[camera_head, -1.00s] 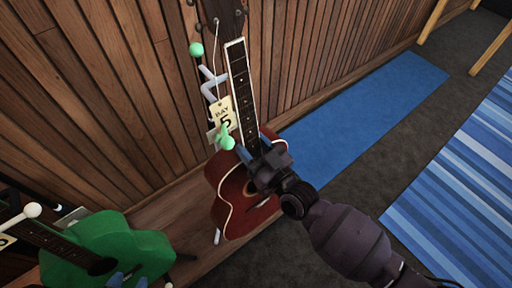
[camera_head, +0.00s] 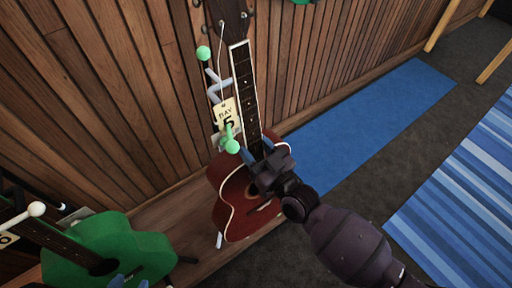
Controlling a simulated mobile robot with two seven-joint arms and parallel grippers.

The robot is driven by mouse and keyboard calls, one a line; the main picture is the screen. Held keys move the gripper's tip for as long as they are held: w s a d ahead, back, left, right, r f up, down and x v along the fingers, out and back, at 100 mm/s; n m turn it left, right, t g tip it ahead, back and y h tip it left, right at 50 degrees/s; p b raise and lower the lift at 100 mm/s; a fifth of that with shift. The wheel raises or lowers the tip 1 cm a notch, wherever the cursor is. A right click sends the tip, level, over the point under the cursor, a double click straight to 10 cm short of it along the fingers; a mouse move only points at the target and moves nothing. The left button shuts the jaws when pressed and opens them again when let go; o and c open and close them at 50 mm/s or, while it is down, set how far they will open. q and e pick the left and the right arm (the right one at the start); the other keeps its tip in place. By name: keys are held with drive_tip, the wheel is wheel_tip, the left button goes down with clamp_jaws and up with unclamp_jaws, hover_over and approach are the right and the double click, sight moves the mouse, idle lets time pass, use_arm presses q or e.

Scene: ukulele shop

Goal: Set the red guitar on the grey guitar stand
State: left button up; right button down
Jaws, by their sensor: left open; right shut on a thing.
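The red guitar (camera_head: 234,187) stands nearly upright against the grey guitar stand (camera_head: 215,82), its neck rising to the top of the view. The stand has pale green tips and a "BAY 5" tag; one foot shows below the guitar's body. Most of the stand is hidden, so I cannot tell whether the guitar rests its weight on it. My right gripper (camera_head: 261,156) is shut on the guitar's neck, just above the body. My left gripper (camera_head: 130,280) is open at the bottom edge, in front of a green guitar; only its blue fingertips show.
The green guitar (camera_head: 75,262) is at the lower left, near a white-tipped holder (camera_head: 36,209). A wood-slat wall (camera_head: 120,110) runs behind the guitars. A blue mat (camera_head: 375,125) and a striped rug (camera_head: 460,190) lie on the floor at right, with wooden legs beyond.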

sight(240, 142)
drive_tip(key=shift+f+b+x, duration=0.15)
drive_tip(key=shift+x, duration=0.9)
drive_tip(key=shift+f+b+x, duration=0.15)
drive_tip(key=shift+x, duration=0.85)
drive_tip(key=shift+f+b+x, duration=0.15)
drive_tip(key=shift+f+x, duration=0.05)
drive_tip(key=shift+x, duration=0.85)
drive_tip(key=shift+w, duration=0.3)
drive_tip(key=shift+f, duration=0.25)
drive_tip(key=shift+w+a+f+b, duration=0.1)
drive_tip(key=shift+f+b, duration=0.7)
drive_tip(key=shift+f, duration=0.45)
drive_tip(key=shift+w+f+b, duration=0.1)
drive_tip(key=shift+f+b, duration=0.65)
drive_tip(key=shift+f, duration=0.55)
drive_tip(key=c, duration=0.5)
unclamp_jaws()
drive_tip(key=shift+s, duration=0.1)
drive_tip(key=shift+o, duration=0.3)
drive_tip(key=shift+f, duration=0.35)
drive_tip(key=shift+s, duration=0.1)
